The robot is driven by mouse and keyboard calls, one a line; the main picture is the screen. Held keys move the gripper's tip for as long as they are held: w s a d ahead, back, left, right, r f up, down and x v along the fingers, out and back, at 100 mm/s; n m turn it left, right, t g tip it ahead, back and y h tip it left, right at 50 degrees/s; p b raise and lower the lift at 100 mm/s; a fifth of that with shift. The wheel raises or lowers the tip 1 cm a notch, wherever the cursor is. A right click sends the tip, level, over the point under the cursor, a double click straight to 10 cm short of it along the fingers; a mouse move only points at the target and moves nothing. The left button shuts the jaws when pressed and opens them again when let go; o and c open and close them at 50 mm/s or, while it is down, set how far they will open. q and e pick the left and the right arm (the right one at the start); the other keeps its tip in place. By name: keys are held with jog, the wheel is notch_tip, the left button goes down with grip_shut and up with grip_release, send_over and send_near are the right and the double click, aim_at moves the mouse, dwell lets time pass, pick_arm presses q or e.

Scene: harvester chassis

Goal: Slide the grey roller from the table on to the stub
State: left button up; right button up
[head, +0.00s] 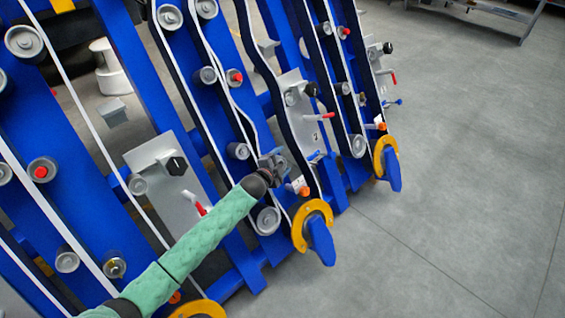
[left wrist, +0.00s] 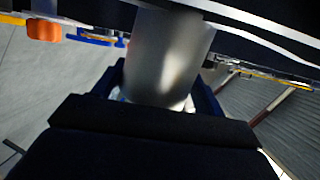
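My left gripper (head: 276,163) is at the blue chassis, beside a black belt with a white edge. The left wrist view shows a smooth grey roller (left wrist: 165,60) between the two fingers (left wrist: 160,98), which appear closed on its sides. Its far end is close to the dark belt. In the head view the roller is small and partly hidden by the gripper. The stub cannot be made out at the gripper, so I cannot tell whether the roller is around it or apart from it. My right gripper is not in view.
The blue chassis (head: 113,45) carries belts, several grey rollers, some with red caps, and plates with black knobs and red levers. Orange discs with blue arms (head: 312,226) stick out at its edge. A bench (head: 490,8) stands far right. The grey floor at right is clear.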

pick_arm(q)
jog(key=shift+o, duration=0.9)
jog(key=shift+f, duration=0.1)
jog(key=shift+s+a, duration=0.1)
jog(key=shift+s, duration=0.1)
jog(key=v, duration=0.7)
jog(key=shift+s, duration=0.15)
jog(key=shift+a, duration=0.1)
jog(key=shift+c, duration=0.4)
